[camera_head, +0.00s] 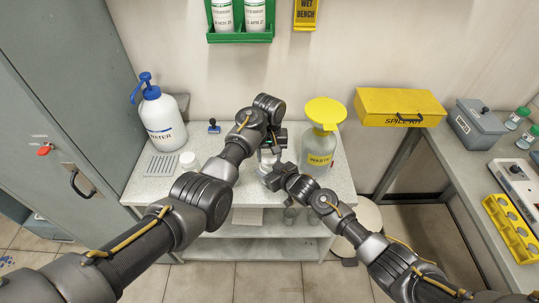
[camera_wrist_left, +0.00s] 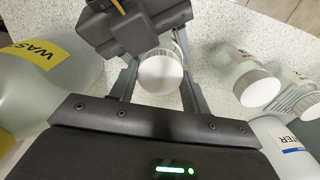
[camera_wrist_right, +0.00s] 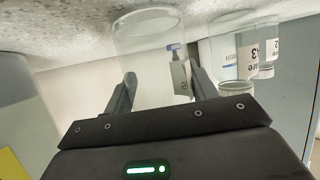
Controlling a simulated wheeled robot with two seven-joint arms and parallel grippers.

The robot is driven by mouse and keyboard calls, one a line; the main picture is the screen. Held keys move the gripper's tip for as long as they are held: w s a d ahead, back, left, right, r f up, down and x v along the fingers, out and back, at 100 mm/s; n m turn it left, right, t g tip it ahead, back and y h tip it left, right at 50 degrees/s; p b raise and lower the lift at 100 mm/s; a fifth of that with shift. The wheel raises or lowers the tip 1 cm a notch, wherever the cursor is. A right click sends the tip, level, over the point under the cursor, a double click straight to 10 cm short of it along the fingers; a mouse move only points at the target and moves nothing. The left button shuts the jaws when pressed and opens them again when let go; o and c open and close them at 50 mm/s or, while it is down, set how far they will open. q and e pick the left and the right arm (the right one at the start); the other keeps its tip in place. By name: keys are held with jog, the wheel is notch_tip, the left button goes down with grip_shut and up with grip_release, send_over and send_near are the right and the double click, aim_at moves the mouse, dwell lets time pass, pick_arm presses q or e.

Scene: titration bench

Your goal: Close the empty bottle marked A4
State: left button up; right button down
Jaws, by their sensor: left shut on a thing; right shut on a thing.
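A clear, empty-looking bottle (camera_wrist_right: 148,50) stands at the bench in the right wrist view, with my right gripper (camera_wrist_right: 155,88) shut around its body. Only a sliver of its label shows, so I cannot read its mark. A white cap (camera_wrist_left: 160,72) is between the fingers of my left gripper (camera_wrist_left: 158,85), which is shut on it from above. The cap is over the bottle's mouth; I cannot tell whether it is seated. In the head view, the bottle (camera_head: 268,158) is mostly hidden between my left gripper (camera_head: 270,143) and right gripper (camera_head: 275,178).
A yellow-topped waste container (camera_head: 320,145) stands close on the right. A water wash bottle (camera_head: 161,118), a white-capped bottle (camera_head: 188,160) and a grey rack (camera_head: 160,165) are on the left. More capped bottles (camera_wrist_left: 258,88) show in the left wrist view. The bench front (camera_head: 150,196) is clear.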

pick_arm(q)
jog(key=o, duration=1.1)
jog(key=shift+r, duration=2.3)
jog(key=shift+o, duration=0.2)
jog(key=o, duration=0.5)
jog(key=shift+r, duration=3.75)
